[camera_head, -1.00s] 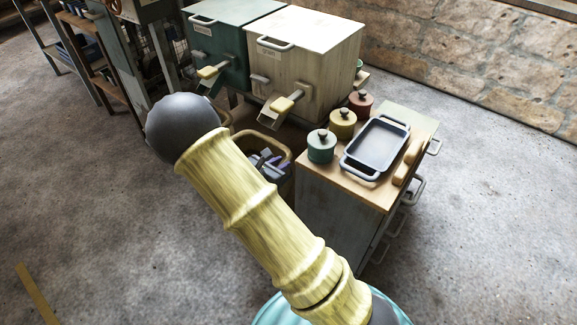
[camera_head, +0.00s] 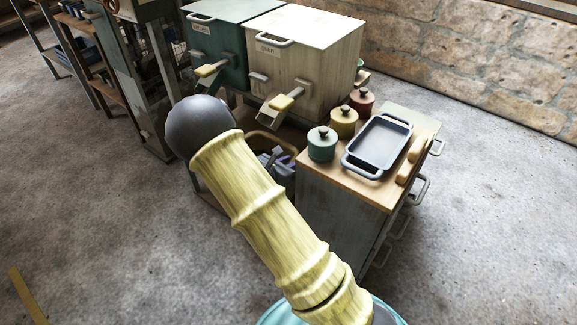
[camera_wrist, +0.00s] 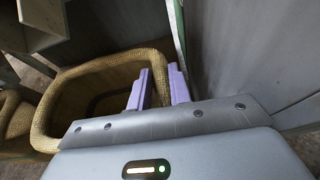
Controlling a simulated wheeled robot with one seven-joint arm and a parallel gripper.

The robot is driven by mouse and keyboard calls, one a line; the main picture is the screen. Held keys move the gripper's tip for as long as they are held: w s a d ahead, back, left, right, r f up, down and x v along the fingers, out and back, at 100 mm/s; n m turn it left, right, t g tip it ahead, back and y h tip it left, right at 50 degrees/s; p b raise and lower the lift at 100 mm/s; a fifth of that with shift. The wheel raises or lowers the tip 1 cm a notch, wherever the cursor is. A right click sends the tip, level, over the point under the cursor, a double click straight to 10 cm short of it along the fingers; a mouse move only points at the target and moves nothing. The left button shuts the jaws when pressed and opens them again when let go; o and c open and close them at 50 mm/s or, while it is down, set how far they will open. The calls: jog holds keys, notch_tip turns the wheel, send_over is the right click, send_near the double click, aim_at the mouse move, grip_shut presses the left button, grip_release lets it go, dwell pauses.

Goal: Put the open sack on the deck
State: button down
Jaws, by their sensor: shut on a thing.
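An open sack (camera_wrist: 100,67) with a thick woven tan rim and a brown inside stands below my gripper in the wrist view. My gripper (camera_wrist: 158,88) has its two purple fingers closed on the sack's right-hand rim, one inside and one outside. In the head view the sack's rim (camera_head: 272,138) shows between the bins and the cabinet, partly hidden by my yellow arm. My gripper (camera_head: 272,160) is low there beside the cabinet. I cannot tell which surface is the deck.
A second woven rim (camera_wrist: 14,115) shows at the left of the wrist view. A green bin (camera_head: 222,50) and a cream bin (camera_head: 305,75), both with spouts, stand behind. The cabinet (camera_head: 335,215) at right carries a tray (camera_head: 380,143) and lidded pots (camera_head: 322,145).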

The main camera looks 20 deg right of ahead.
jog(key=c, duration=1.3)
grip_release()
jog(key=shift+s+a+r, duration=0.1)
jog(key=shift+a+r, duration=0.1)
jog(key=p+v, duration=0.4)
jog(key=v, duration=0.7)
jog(key=shift+s+a+p, duration=0.2)
jog(key=shift+p, duration=0.15)
